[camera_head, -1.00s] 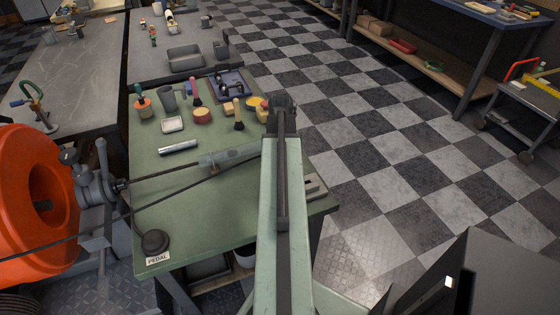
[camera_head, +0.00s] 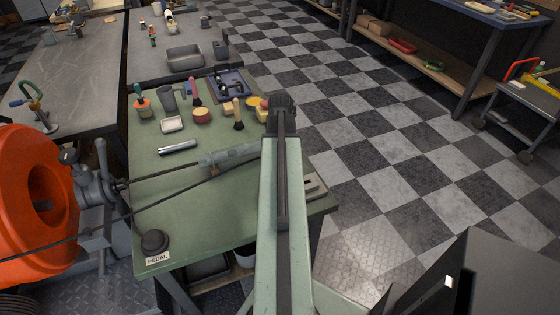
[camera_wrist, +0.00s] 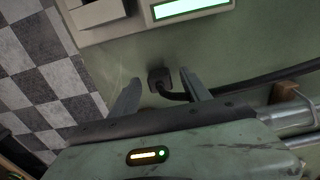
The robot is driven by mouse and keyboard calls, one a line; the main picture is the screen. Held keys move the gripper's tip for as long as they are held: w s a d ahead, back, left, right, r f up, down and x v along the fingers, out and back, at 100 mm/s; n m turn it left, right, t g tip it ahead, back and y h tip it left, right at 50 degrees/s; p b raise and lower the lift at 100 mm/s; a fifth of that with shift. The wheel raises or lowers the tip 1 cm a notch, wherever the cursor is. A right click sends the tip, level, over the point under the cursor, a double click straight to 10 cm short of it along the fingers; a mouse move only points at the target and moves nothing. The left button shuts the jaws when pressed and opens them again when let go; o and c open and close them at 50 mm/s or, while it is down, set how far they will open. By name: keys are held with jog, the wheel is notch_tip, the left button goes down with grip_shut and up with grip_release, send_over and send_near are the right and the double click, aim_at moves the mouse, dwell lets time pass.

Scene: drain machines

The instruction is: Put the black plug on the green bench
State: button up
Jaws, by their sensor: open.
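The black plug (camera_wrist: 158,78), a small dark block with a black cable leaving it to the right, shows in the wrist view against the green bench (camera_wrist: 122,58). I cannot tell whether it rests on the bench top. My gripper (camera_wrist: 160,88) is open, with one finger on each side of the plug and a visible gap to both. The green bench also shows in the head view (camera_head: 190,220), with my arm reaching over its right side. My fingers and the plug are hidden there.
A pale device with a lit green screen (camera_wrist: 190,8) stands beyond the plug. In the head view, a grey tool (camera_head: 228,156) with a long cable, a metal tube (camera_head: 178,147), a pedal (camera_head: 154,241) and several cups and brushes occupy the bench. Its front middle is clear.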

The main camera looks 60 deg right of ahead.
notch_tip(320, 180, up, 7)
jog(key=p, duration=0.6)
jog(key=shift+r, duration=0.15)
jog(key=w+a+r+n+p, duration=0.3)
jog(key=w+a+r+p, duration=0.1)
jog(key=w+a, duration=0.75)
jog(key=w+a+r+n+p, duration=0.35)
jog(key=w+a, duration=0.55)
jog(key=a, duration=0.5)
jog(key=a+r+p, duration=0.1)
jog(key=a+p, duration=0.1)
jog(key=a, duration=1)
jog(key=w+a+r+p, duration=0.1)
jog(key=a+r+p, duration=0.1)
jog(key=a, duration=1)
jog(key=shift+w+a+r+n, duration=0.2)
jog(key=shift+a+r+n, duration=0.1)
jog(key=shift+n, duration=0.05)
